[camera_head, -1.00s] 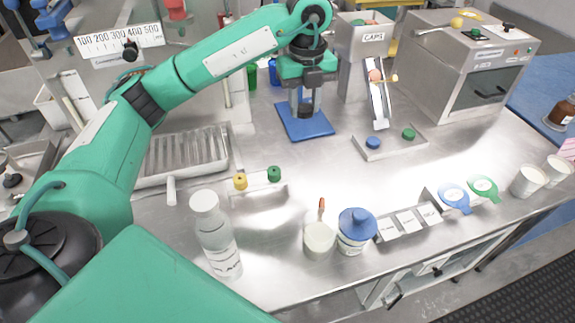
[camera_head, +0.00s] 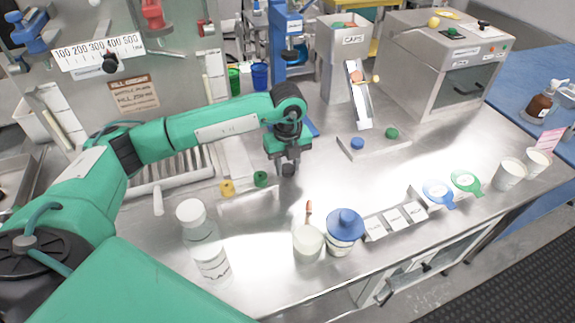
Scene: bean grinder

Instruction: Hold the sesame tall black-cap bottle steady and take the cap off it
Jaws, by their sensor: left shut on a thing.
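A tall pale bottle (camera_head: 202,240) with a white label stands upright at the front left of the steel counter. Its top is white and I see no black cap on it; I cannot tell whether this is the sesame bottle. My left gripper (camera_head: 288,168) points down over the counter, behind and to the right of the bottle and apart from it. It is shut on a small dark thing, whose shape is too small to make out. My right gripper is not in view.
A yellow knob (camera_head: 227,188) and a green knob (camera_head: 261,179) are left of the gripper. A white cup (camera_head: 307,243) and a blue-lidded jar (camera_head: 344,230) stand at the front. The caps dispenser (camera_head: 342,50) is behind.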

